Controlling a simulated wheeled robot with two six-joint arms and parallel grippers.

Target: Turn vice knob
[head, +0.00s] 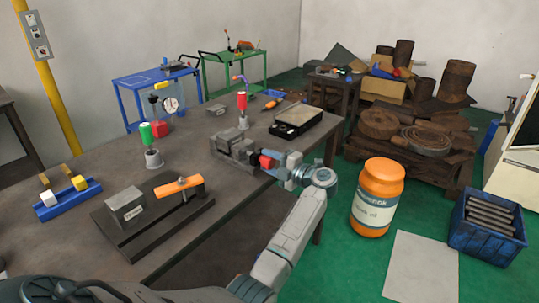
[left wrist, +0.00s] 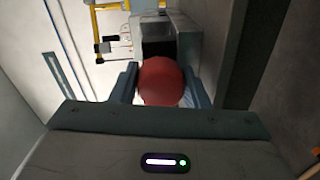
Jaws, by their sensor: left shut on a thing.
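The grey vice (head: 233,150) sits at the right edge of the workbench, with its red knob (head: 265,161) facing the open floor side. My left gripper (head: 270,162) reaches in from the right and is shut on the red knob. In the left wrist view the round red knob (left wrist: 160,82) sits between the two blue-grey fingers, one on each side. The fingers hide part of the knob in the head view. My right gripper is in neither view.
The workbench (head: 195,165) also carries an orange-handled clamp block (head: 178,187), a green-topped tool (head: 147,132), a red-topped tool (head: 242,100) and a black case (head: 296,120). An orange jar (head: 377,197) and a blue crate (head: 487,228) stand to the right.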

